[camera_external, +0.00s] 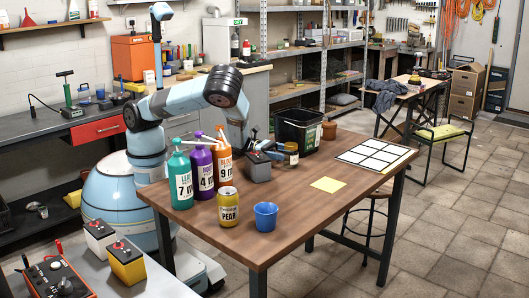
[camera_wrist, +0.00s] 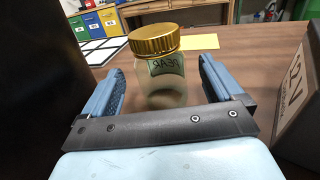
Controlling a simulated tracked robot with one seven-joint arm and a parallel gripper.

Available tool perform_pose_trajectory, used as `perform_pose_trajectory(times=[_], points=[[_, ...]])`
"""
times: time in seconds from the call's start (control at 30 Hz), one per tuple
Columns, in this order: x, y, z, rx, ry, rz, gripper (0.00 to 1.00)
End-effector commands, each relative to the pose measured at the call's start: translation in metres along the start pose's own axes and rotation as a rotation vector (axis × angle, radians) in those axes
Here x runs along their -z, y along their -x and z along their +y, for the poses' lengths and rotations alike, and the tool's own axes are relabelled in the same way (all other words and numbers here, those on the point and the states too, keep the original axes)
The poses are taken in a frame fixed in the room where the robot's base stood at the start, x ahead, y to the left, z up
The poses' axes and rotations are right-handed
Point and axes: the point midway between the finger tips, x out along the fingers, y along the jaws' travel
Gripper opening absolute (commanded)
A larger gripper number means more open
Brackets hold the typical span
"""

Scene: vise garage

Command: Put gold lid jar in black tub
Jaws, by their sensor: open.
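The gold lid jar (camera_wrist: 160,70) stands upright between the open fingers of my gripper (camera_wrist: 160,88) in the wrist view, with a gap on each side. It has a ribbed gold lid, a clear body and a label reading "PEAR". In the external view the jar (camera_external: 291,154) stands on the wooden table (camera_external: 310,210). There my gripper is mostly hidden behind a grey battery and my arm. The black tub (camera_external: 299,130) stands just behind the jar, open at the top. A dark wall fills the left side of the wrist view, probably the tub.
The grey battery (camera_external: 257,167) stands close on the right in the wrist view (camera_wrist: 300,105). Several pump bottles (camera_external: 202,168), a yellow can (camera_external: 228,206) and a blue cup (camera_external: 265,216) stand nearer. A terracotta pot (camera_external: 329,130) is beside the tub. The table's right front is clear.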

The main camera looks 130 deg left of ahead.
Motion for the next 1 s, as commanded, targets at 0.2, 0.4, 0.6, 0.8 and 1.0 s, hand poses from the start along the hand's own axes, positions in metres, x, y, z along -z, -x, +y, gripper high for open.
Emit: perform_pose_trajectory(times=[0.2,0.4,0.6,0.8,1.0], points=[[0.0,0.024,0.002,-0.006,0.005,0.001,0.93],[-0.001,0.038,0.001,-0.005,0.004,-0.002,0.93],[0.002,0.048,0.003,-0.01,0.007,0.006,0.93],[0.002,0.056,0.003,-0.008,0.006,0.005,0.93],[0.0,0.066,0.002,-0.004,0.003,0.001,0.93]])
